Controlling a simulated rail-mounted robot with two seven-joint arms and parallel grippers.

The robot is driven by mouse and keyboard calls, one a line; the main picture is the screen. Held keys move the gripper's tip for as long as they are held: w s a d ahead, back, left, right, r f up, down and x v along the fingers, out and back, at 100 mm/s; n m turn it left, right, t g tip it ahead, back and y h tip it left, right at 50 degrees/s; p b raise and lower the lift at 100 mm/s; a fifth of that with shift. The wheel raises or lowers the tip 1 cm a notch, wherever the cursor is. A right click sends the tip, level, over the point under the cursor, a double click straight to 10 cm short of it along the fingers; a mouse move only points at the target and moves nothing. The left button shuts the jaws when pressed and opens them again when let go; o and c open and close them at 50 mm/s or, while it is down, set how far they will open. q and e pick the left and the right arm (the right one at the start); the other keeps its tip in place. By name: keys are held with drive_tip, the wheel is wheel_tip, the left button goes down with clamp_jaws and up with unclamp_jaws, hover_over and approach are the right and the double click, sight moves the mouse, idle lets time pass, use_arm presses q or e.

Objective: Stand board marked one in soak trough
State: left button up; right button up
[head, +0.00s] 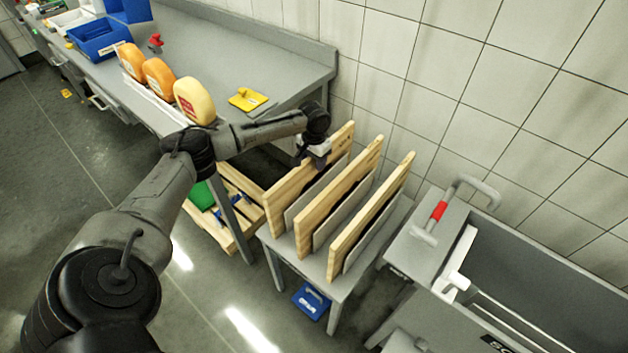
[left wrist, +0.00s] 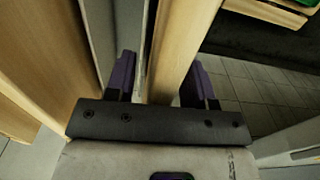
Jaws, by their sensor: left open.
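Three pale wooden boards stand upright in a rack on a small grey table: a left one (head: 283,197), a middle one (head: 322,212) and a right one (head: 352,236). I cannot read any number on them. My left gripper (head: 314,152) is at the top edge of the left board. In the left wrist view its purple fingers (left wrist: 161,62) are open, one on each side of this board (left wrist: 178,42). The grey soak trough (head: 540,257) is at the right, its label partly cut off. My right gripper is not in view.
Grey dividers (head: 335,212) stand between the boards. A workbench (head: 230,65) at the left holds cheese wheels (head: 194,100) and a yellow item (head: 247,99). A tiled wall is behind.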

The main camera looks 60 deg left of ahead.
use_arm(q)
drive_tip(key=shift+c, duration=0.5)
clamp_jaws()
drive_tip(key=shift+r, duration=0.15)
idle(0.6)
